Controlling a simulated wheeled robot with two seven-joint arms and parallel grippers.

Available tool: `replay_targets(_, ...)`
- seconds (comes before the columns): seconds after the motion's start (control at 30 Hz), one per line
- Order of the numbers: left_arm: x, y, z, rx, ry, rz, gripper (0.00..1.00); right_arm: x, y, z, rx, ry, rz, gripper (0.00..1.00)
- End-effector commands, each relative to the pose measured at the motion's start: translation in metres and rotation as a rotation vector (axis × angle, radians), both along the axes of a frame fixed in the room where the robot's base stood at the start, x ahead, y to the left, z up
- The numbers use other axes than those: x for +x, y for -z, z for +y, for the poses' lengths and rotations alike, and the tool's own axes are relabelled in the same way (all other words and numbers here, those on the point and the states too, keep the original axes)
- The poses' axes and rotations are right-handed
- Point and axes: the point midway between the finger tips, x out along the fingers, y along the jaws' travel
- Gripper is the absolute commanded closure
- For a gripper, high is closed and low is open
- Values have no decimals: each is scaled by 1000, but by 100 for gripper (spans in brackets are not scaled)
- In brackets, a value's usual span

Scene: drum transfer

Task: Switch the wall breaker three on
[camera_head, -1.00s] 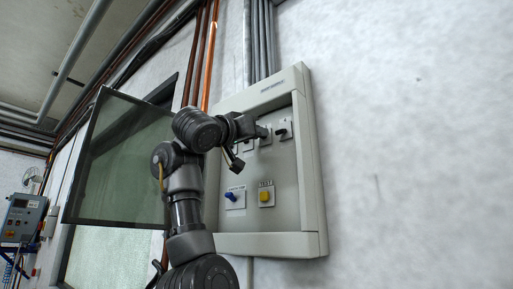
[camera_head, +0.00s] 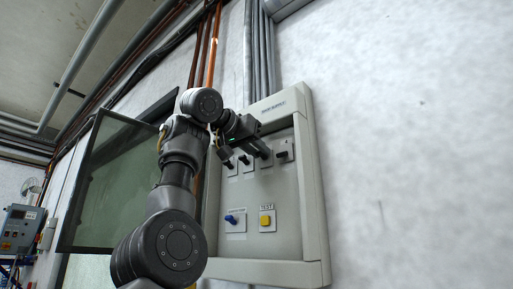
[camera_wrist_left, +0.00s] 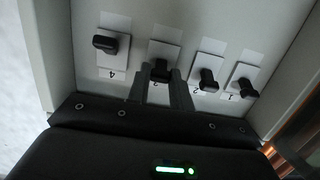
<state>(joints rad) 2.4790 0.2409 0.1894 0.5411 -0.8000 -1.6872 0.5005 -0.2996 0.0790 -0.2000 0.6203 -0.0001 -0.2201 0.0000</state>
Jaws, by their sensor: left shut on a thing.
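The wall panel (camera_head: 285,210) is a grey breaker box with its door swung open to the left. A row of black breaker levers runs across its upper part. My left gripper (camera_head: 264,152) is at the third lever from the left, breaker three. In the left wrist view the fingers of my left gripper (camera_wrist_left: 161,82) are shut on the lever of breaker three (camera_wrist_left: 160,68), which they partly hide. Lever four (camera_wrist_left: 105,44) stands to its left; levers two (camera_wrist_left: 209,80) and one (camera_wrist_left: 243,88) stand to its right. My right gripper is not in view.
Below the row are a blue knob (camera_head: 231,219) and a yellow test button (camera_head: 266,220). The open glass door (camera_head: 110,185) stands left of my arm. Pipes (camera_head: 263,60) run above the box. The wall (camera_head: 410,150) on the right is bare.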

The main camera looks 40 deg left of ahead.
Motion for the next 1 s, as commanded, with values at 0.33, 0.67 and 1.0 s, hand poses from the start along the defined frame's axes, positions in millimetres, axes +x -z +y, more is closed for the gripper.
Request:
replay_targets(0.33, -1, -3, 0, -2, 2, -8, 77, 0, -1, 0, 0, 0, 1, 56)
replay_targets(0.67, -1, -1, 0, -1, 1, -4, 56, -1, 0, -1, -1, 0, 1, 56)
replay_targets(1.0, -29, -4, -1, -1, 1, -7, 56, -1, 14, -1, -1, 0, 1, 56)
